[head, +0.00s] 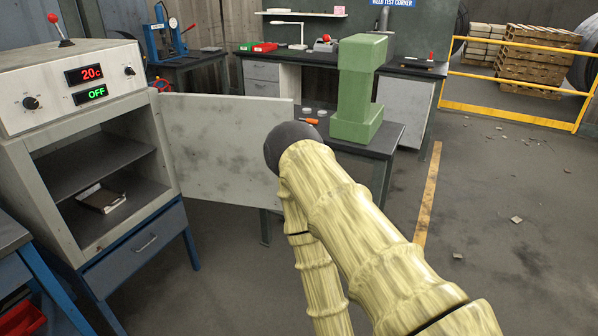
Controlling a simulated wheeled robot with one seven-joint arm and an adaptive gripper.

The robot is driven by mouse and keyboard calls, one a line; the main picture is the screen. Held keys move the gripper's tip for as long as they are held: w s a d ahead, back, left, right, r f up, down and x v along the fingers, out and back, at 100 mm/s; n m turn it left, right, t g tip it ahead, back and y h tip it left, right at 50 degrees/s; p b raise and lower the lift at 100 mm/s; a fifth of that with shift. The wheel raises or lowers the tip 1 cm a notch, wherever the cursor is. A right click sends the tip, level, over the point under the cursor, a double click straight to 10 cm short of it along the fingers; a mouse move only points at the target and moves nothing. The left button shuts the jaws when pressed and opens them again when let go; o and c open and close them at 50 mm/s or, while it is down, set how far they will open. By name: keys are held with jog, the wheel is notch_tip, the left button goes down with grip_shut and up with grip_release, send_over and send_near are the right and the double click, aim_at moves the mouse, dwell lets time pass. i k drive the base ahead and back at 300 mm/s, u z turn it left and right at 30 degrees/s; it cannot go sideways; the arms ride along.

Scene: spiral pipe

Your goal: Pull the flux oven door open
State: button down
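The flux oven (70,85) stands at the left, with a red 20c readout and a green OFF readout on its front panel. Its door (225,150) is swung wide open to the right from the hinge side, and its scuffed pale face shows. The handle is not visible. The oven's inside is exposed, with a dark shelf (90,160) and a small flat box (101,198) on the lower level. My yellow-sleeved arm crosses the lower right, its dark rounded joint overlapping the door's right edge. My gripper cannot be seen. Whether any part of my arm touches the door is unclear.
A small dark table with a green block-shaped stand (358,90) is just right of the door. A workbench (310,55) stands behind. A blue drawer (135,248) is under the oven. Open floor lies at the right, before a yellow railing (510,115).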

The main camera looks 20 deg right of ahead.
aim_at(216, 142)
jog(key=k, duration=0.95)
jog(key=z, duration=0.9)
jog(key=i, duration=1.4)
jog(key=u, duration=0.2)
